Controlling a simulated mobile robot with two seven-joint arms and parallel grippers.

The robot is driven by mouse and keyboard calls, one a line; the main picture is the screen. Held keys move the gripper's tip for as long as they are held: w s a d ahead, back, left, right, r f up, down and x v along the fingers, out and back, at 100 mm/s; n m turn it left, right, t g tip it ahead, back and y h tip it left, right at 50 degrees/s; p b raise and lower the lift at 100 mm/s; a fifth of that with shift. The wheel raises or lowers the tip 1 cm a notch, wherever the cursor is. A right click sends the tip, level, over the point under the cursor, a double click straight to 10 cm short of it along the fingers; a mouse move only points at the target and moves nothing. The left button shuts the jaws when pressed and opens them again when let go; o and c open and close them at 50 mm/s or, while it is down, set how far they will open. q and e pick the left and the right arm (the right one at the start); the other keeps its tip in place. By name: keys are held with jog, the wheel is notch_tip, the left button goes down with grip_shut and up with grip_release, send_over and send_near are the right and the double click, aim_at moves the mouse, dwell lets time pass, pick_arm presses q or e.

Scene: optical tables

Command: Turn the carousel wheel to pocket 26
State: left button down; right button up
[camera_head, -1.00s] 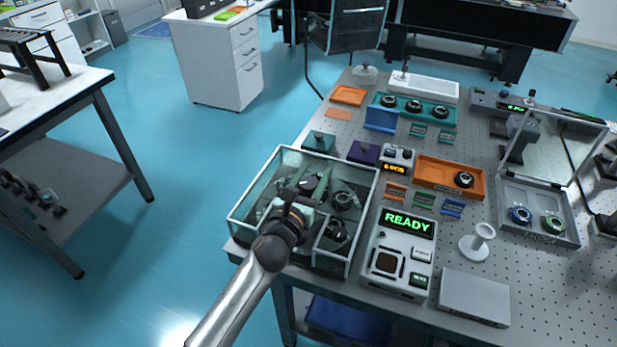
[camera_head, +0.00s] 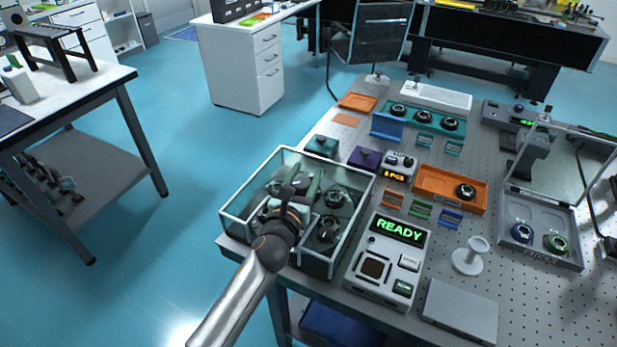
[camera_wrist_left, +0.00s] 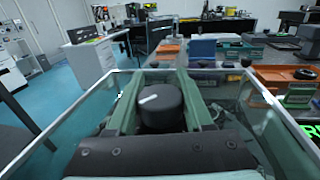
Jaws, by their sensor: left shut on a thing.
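A clear-walled box (camera_head: 228,216) stands at the left front corner of the perforated table, with dark round parts inside. My left gripper (camera_head: 304,187) reaches down into this box from above. In the left wrist view, its two green fingers (camera_wrist_left: 158,92) are on either side of a black round knob (camera_wrist_left: 161,108) with a white line on top, and are shut on it. The white line is tilted, rising to the right. The knob is hidden by my gripper in the head view. I cannot make out a numbered carousel pocket. My right gripper is not in view.
A grey device (camera_head: 385,288) with a green READY display stands right of the box. Behind it are a small orange-lit display (camera_head: 395,174), an orange tray (camera_head: 428,176) and a purple block (camera_head: 366,157). The box walls closely surround my gripper.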

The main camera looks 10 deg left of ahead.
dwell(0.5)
pick_arm(q)
jog(key=shift+c, duration=1.4)
grip_release()
jog(key=s, duration=1.2)
jog(key=shift+s+a, duration=0.2)
jog(key=shift+s, duration=0.05)
